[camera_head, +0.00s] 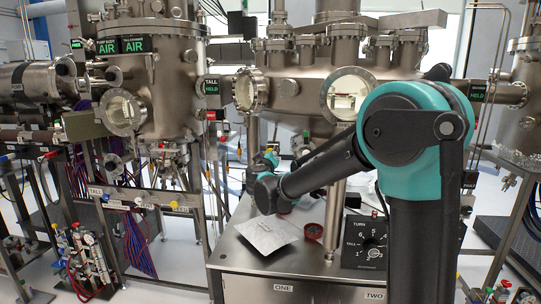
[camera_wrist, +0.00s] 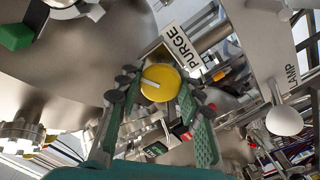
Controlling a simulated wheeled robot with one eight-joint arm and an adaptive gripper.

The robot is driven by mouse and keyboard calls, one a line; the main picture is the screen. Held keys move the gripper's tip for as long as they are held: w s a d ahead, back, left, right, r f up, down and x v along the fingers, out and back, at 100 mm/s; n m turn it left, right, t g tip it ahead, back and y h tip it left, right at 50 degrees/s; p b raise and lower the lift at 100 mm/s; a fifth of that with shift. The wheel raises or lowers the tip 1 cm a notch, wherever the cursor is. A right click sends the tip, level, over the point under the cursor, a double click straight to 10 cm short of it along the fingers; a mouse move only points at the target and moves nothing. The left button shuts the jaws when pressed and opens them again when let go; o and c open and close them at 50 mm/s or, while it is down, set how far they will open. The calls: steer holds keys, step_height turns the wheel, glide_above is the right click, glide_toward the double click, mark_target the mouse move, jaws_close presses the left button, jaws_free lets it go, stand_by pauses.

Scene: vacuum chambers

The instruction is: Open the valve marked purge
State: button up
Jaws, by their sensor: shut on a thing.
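In the wrist view, a round yellow knob (camera_wrist: 160,84) with a white pointer line sits beside a white label reading PURGE (camera_wrist: 181,47). My gripper (camera_wrist: 158,90) has its green, dark-padded fingers on either side of the knob and is shut on it. The pointer line runs from the knob's middle toward the left and slightly up. In the head view, my own arm reaches toward the middle of the chambers; the fingers and the purge knob cannot be made out there.
A white lamp knob (camera_wrist: 284,121) stands right of the purge knob. A green block (camera_wrist: 16,37) is at the upper left. Steel chambers (camera_head: 158,75) stand behind.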

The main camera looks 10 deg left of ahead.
steer(key=n, duration=1.2)
steer(key=shift+f, duration=0.1)
steer(key=shift+n, duration=0.4)
steer(key=o, duration=1.2)
steer(key=s, duration=1.2)
steer(key=shift+a, duration=0.25)
